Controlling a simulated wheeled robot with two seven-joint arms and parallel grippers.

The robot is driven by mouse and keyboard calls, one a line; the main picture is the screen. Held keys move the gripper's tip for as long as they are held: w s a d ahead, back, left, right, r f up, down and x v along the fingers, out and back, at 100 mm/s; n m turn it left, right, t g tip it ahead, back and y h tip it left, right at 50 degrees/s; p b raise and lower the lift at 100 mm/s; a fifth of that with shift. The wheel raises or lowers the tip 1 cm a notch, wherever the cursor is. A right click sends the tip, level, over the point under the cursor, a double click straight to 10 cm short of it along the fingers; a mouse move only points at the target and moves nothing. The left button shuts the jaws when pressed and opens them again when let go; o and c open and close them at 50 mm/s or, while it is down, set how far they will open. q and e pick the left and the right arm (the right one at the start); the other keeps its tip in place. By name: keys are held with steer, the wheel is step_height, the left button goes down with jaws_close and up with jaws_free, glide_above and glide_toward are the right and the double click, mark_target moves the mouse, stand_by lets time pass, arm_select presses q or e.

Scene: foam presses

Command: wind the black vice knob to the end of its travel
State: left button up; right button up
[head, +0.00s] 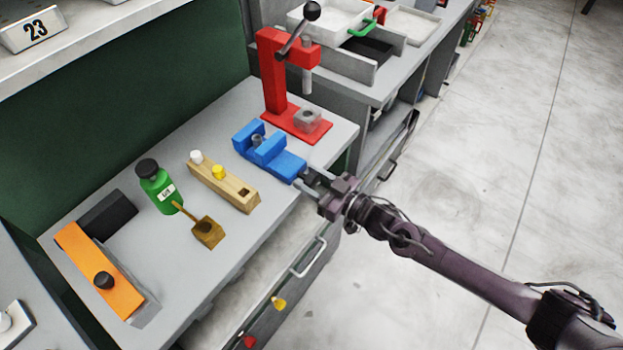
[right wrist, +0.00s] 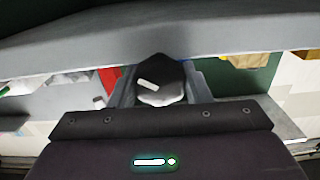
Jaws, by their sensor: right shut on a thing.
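The blue vice (head: 285,164) sits near the front edge of the grey bench, with a small grey part between its jaws. My right gripper (head: 311,180) is at the vice's front end, reaching in from the right, and is shut on the knob. The black vice knob (right wrist: 160,72) shows in the right wrist view between the two grey fingers, with a pale mark on its face. My left gripper is not in view.
A red press (head: 273,85) with a ball-ended lever stands just behind the vice. A drawer handle (head: 308,258) juts out below.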

steer(key=shift+f+n+b, duration=0.1)
steer(key=shift+n+b, duration=0.3)
steer(key=shift+n, duration=0.9)
steer(key=o, duration=1)
steer(key=shift+d, duration=0.1)
